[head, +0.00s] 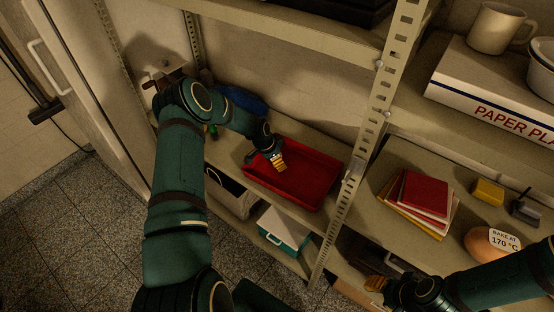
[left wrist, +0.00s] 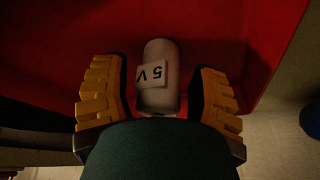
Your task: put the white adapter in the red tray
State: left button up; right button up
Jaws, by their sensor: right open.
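The red tray (head: 315,180) sits on the middle shelf in the head view and fills the background of the left wrist view (left wrist: 225,30). My left gripper (head: 279,163) points down into the tray near its left part. In the left wrist view my left gripper (left wrist: 158,95) is open. The white adapter (left wrist: 158,95), a rounded cylinder with a "5 V" label, lies between its fingers with a gap on each side, against the red of the tray. I cannot tell its exact height. The head view hides the adapter. My right gripper (head: 375,284) is open at the lower right.
A shelf post (head: 372,140) stands right of the tray. Red and yellow books (head: 420,198), a yellow block (head: 487,192) and a brown rounded object labelled "BAKE AT 170 °C" (head: 482,243) are on the right shelf. A blue object (head: 243,100) lies behind the left arm. A teal-and-white box (head: 284,230) stands below.

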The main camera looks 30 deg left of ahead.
pick_arm(q)
jog(key=shift+r, duration=0.15)
jog(key=shift+r, duration=0.3)
jog(key=p+v, duration=0.2)
jog(key=v, duration=0.9)
jog(key=shift+s+r, duration=0.15)
jog(key=shift+r, duration=0.05)
jog(key=shift+s+a, duration=0.1)
jog(key=shift+a, duration=0.05)
